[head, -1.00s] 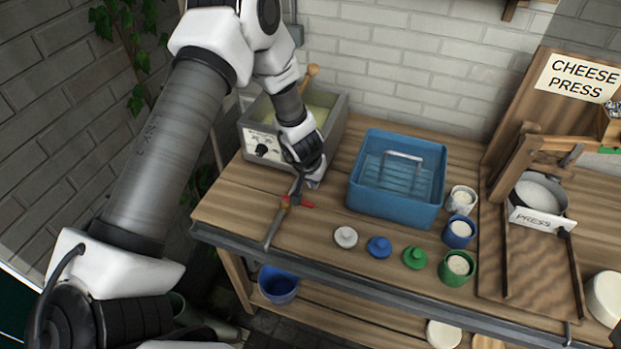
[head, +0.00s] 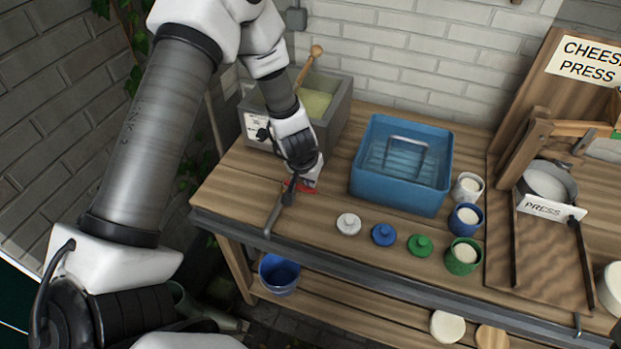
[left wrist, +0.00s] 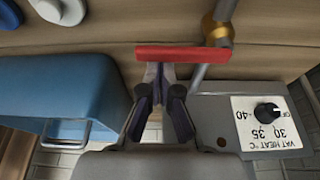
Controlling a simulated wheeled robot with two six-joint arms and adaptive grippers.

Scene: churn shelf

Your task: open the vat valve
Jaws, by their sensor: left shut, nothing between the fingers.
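The vat (head: 338,118) is a grey box at the back left of the bench, with pale liquid and a wooden-handled tool in it. Its outlet pipe (head: 273,215) runs toward the bench's front edge. The red valve handle (head: 306,187) is partly hidden by my left gripper (head: 291,193). In the left wrist view the red handle (left wrist: 183,53) lies crosswise to the pipe, beside a brass collar (left wrist: 217,32). My left gripper (left wrist: 157,75) is shut and empty, its tips right at the handle; I cannot tell whether they touch. My right gripper is not in view.
A blue tub (head: 375,190) stands right of the vat. Several lids, such as the white one (head: 348,224), and filled cups (head: 463,257) are in front and right of it. The cheese press (head: 548,195) is farther right. A blue bucket (head: 279,273) is below the bench.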

